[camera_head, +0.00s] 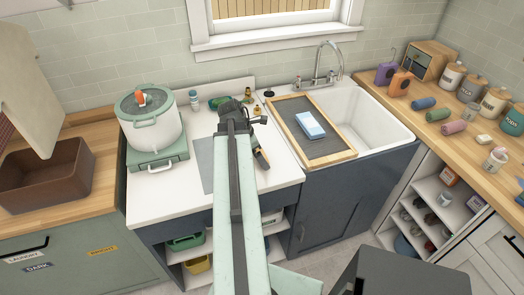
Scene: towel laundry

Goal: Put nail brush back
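A light blue and white block-shaped item (310,125), which looks like the nail brush, lies on the dark wood-framed board (340,156) over the left side of the sink. My arm reaches up the middle of the view over the white worktop. My gripper (243,108) is at its far end, left of the board and apart from the blue item. The gripper is small and dark here, and its fingers cannot be told apart clearly. A black and orange part or tool (262,158) shows beside the arm; I cannot tell which.
A white sink (392,130) with a chrome tap (322,62) is right of the board. A lidded white pot (152,125) stands on a green base at left. A brown basin (45,186) is farther left. Bottles, jars and rolled cloths crowd the right counter (480,170). Open shelves are below.

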